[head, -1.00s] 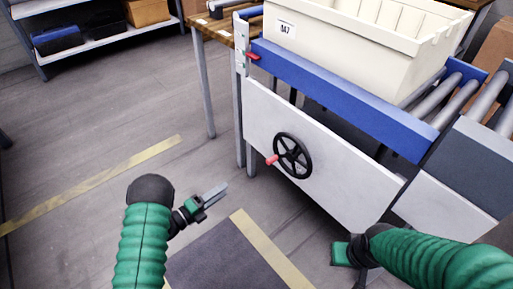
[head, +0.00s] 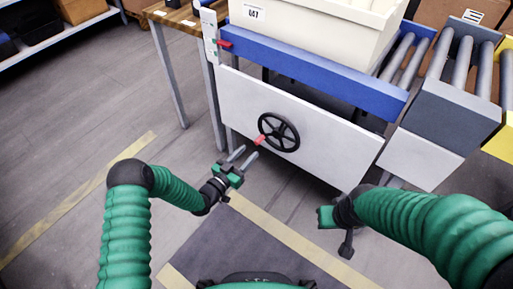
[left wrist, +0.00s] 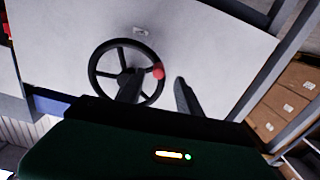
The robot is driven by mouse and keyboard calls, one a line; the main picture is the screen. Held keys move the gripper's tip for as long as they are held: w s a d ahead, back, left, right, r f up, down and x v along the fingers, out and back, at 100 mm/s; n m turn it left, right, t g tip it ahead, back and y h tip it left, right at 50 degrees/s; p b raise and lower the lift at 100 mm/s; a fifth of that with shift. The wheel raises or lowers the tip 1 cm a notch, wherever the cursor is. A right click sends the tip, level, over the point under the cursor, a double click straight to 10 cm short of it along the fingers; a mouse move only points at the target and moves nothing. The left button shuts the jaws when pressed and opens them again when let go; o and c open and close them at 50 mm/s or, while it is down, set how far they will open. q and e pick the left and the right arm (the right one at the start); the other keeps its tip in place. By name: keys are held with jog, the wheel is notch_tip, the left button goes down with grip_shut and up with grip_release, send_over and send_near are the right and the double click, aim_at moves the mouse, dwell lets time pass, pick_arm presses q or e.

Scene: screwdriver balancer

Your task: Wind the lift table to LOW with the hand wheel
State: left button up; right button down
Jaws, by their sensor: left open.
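The lift table has a white side panel (head: 310,150) and a blue rail (head: 310,75). Its black spoked hand wheel (head: 290,143) is on the panel, with a red knob (head: 260,139) on the wheel's left side. A red pointer (head: 224,43) shows by the scale on the corner post; its marks are too small to read. My left gripper (head: 247,153) is open and empty, just below the knob. In the left wrist view the knob (left wrist: 158,72) appears between and beyond the open fingertips (left wrist: 157,88), on the rim of the wheel (left wrist: 94,82). My right gripper (head: 335,230) hangs below the panel, its jaws unclear.
A cream crate (head: 320,40) labelled 047 sits on the lift table. A roller conveyor (head: 462,60) adjoins at the right, and a wooden table (head: 175,12) stands behind at the left.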

aim_at(256, 144)
pick_arm(q)
jog(key=b+x, duration=0.2)
jog(key=x, duration=0.4)
jog(key=shift+d, duration=0.1)
jog(key=shift+w+d, duration=0.1)
jog(key=shift+d, duration=0.05)
jog(key=shift+c, duration=0.8)
grip_shut()
jog(key=shift+r, duration=0.1)
